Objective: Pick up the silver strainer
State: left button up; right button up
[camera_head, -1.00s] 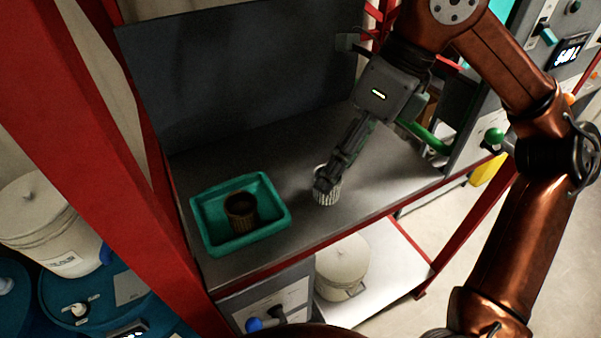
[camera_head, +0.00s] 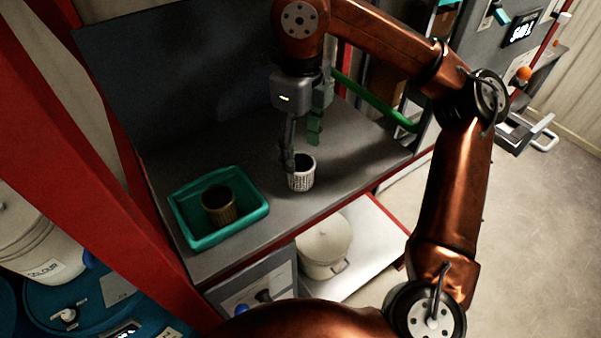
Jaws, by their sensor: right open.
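The silver strainer (camera_head: 303,177), a small pale cup with a perforated wall and a dark inside, stands upright on the grey bench to the right of the teal tray. My right gripper (camera_head: 301,152) is open above it and points down. One dark finger reaches down at the strainer's left rim; I cannot tell whether it touches. The other finger, with green on it, is behind and higher to the right. Nothing is held. My left gripper is not in view.
A teal tray (camera_head: 181,217) on the bench holds a brown-gold strainer (camera_head: 219,207). A dark panel stands behind the bench. A red post is at the left. A pale lidded pot (camera_head: 324,250) sits on the lower shelf. The bench (camera_head: 355,160) is clear right of the strainer.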

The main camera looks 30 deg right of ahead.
aim_at(301, 165)
notch_tip(301, 165, down, 5)
jog(key=shift+f+b, duration=0.1)
jog(key=shift+b, duration=0.55)
jog(key=shift+a, duration=0.1)
jog(key=c, duration=1.2)
jog(key=shift+c, duration=0.2)
